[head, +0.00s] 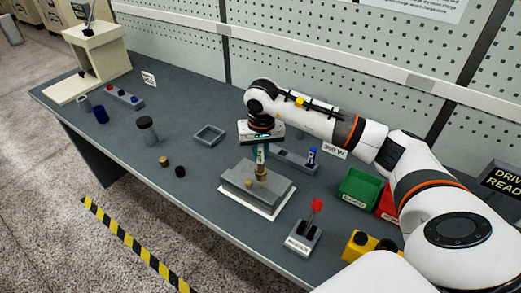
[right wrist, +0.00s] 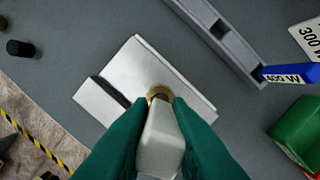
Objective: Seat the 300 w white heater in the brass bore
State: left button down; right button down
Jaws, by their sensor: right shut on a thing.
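The white heater (right wrist: 160,140) is between the green fingers of my right gripper (right wrist: 156,128), which is shut on it. In the head view my right gripper (head: 261,155) points down over the brass bore (head: 261,173). The brass bore (right wrist: 158,92) shows as a ring just beyond the heater's far end in the right wrist view. It stands on a grey block (head: 240,183) on a white plate (head: 280,205). The heater hides part of the bore, so I cannot tell whether its tip is inside. My left gripper is not in view.
A grey rack (head: 290,163) behind holds a blue heater (head: 312,155), marked 400 W in the wrist view (right wrist: 290,73). A 300 W card (head: 335,150), green bin (head: 358,189) and red-handled switch box (head: 301,238) lie to the right. A grey square tray (head: 209,135) is to the left.

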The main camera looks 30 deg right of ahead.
jog(key=shift+f+b, duration=1.4)
jog(key=shift+f, duration=0.05)
dwell(1.5)
jog(key=c, duration=1.3)
grip_release()
jog(key=r, duration=0.4)
jog(key=s+r+b, duration=0.1)
jog(key=r, duration=0.3)
jog(key=r+b, duration=0.1)
jog(key=r, duration=0.3)
jog(key=shift+s+a, duration=0.15)
jog(key=shift+a, duration=0.15)
jog(key=shift+f, duration=0.1)
